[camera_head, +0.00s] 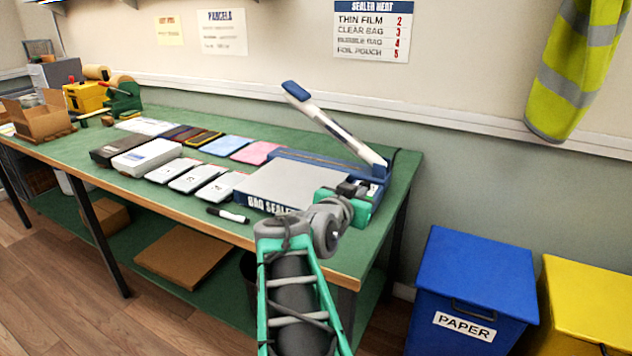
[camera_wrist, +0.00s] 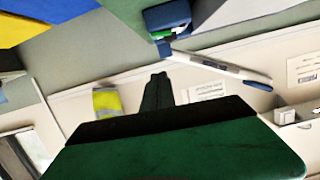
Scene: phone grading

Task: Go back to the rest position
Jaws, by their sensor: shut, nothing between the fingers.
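My green and grey arm reaches over the bench's front edge in the head view. My gripper (camera_head: 352,188) is close to the right end of the bag sealer (camera_head: 290,186) in the picture. Whether it touches the sealer I cannot tell. The sealer's white and blue lever (camera_head: 335,125) is raised. In the wrist view my gripper (camera_wrist: 157,92) shows dark fingers close together, with nothing held. The sealer's lever (camera_wrist: 220,66) also shows there, beyond the fingers, in a rotated view of the wall.
The green bench (camera_head: 205,232) holds several phones, boxes, colored pouches and a black marker (camera_head: 228,215). A blue paper bin (camera_head: 475,275) and a yellow bin (camera_head: 590,300) stand on the floor at right. A hi-vis vest (camera_head: 575,75) hangs above them.

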